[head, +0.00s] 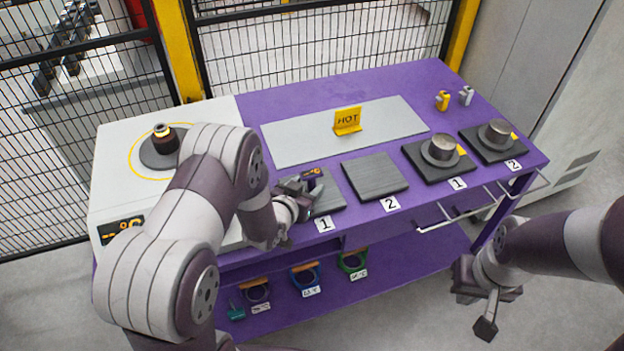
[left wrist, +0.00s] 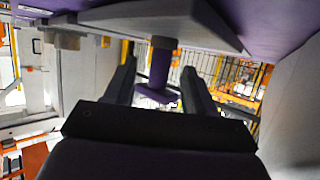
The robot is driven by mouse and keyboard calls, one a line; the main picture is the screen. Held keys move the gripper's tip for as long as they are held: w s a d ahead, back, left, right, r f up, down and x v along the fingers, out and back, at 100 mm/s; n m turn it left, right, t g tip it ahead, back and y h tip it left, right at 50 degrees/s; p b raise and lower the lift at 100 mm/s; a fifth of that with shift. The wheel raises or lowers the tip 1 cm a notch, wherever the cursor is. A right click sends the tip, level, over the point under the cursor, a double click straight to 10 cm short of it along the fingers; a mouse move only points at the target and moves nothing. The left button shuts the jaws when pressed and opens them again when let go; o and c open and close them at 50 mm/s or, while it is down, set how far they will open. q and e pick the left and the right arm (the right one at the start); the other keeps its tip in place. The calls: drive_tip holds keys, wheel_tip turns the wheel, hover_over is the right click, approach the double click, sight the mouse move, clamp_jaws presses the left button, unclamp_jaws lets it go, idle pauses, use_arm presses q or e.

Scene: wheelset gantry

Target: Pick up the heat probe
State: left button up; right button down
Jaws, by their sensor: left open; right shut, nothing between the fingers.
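A dark purple upright thing with a crosspiece, which looks like the heat probe (left wrist: 160,68), shows between my left fingers in the left wrist view, where the scene appears upside down. In the head view a small dark body with an orange mark, apparently the probe's top (head: 312,173), shows just beyond my left gripper (head: 300,193). That gripper is open over the left dark pad (head: 330,204), labelled 1. Whether its fingers touch the probe I cannot tell; the gripper hides its lower part. My right gripper (head: 488,310) is shut and empty, off the table's right front.
A white heater (head: 112,165) with a dark ring on it stands left. Two flanged metal parts (head: 441,151) (head: 497,133) sit on pads at right. Banded rings (head: 303,278) lie on the lower shelf.

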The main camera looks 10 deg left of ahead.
use_arm(q)
drive_tip(key=shift+x, duration=1)
clamp_jaws()
